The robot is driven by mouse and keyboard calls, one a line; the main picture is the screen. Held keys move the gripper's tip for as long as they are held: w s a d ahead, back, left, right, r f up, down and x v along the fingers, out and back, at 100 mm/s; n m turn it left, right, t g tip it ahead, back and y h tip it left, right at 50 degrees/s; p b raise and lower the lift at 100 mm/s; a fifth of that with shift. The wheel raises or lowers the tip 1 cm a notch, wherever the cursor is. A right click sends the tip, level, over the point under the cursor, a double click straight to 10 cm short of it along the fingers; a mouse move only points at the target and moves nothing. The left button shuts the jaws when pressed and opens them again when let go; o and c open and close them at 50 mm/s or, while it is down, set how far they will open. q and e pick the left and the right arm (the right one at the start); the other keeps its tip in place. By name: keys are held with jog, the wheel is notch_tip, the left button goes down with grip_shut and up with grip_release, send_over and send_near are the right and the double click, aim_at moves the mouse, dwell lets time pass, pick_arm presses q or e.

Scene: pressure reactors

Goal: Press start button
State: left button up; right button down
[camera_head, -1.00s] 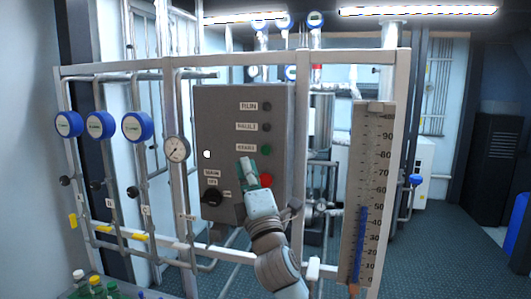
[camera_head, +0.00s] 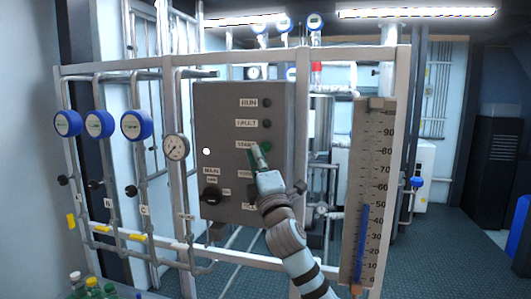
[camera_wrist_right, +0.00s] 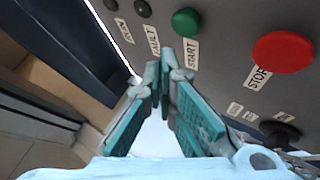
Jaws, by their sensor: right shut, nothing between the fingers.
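The grey control box (camera_head: 225,120) hangs on the white frame. Its green START button (camera_head: 266,147) is on the right side, below the RUN and FAULT lamps, and shows at the top of the right wrist view (camera_wrist_right: 186,22). The red STOP button (camera_wrist_right: 282,52) is to its right there; in the head view my gripper hides it. My right gripper (camera_head: 255,151) is shut and empty, its fingertips just left of the START button in the head view. In the wrist view the fingertips (camera_wrist_right: 165,65) appear just below the button; I cannot tell whether they touch it. My left gripper is out of view.
A black MAIN knob (camera_head: 211,194) is at the box's lower left. A pressure gauge (camera_head: 176,147) and blue gauges (camera_head: 137,125) are to the left. A tall level scale (camera_head: 370,190) stands to the right. Bottles (camera_head: 93,287) are at lower left.

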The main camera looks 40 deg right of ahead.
jog(key=shift+w+d+r, duration=0.1)
jog(key=shift+w+d, duration=0.25)
jog(key=shift+d, duration=0.25)
jog(key=shift+w+d, duration=0.1)
dwell(1.0)
jog(key=shift+w+d, duration=0.15)
jog(key=shift+d, duration=0.1)
jog(key=shift+w+d, duration=0.25)
jog(key=shift+d, duration=0.1)
dwell(0.7)
jog(key=shift+a, duration=0.1)
jog(key=shift+s+a, duration=0.5)
jog(key=shift+a, duration=0.1)
jog(key=shift+a, duration=0.1)
jog(key=s+a+p, duration=0.1)
jog(key=a, duration=0.1)
jog(key=s+a+p, duration=0.1)
jog(key=s+a, duration=0.1)
dwell(0.5)
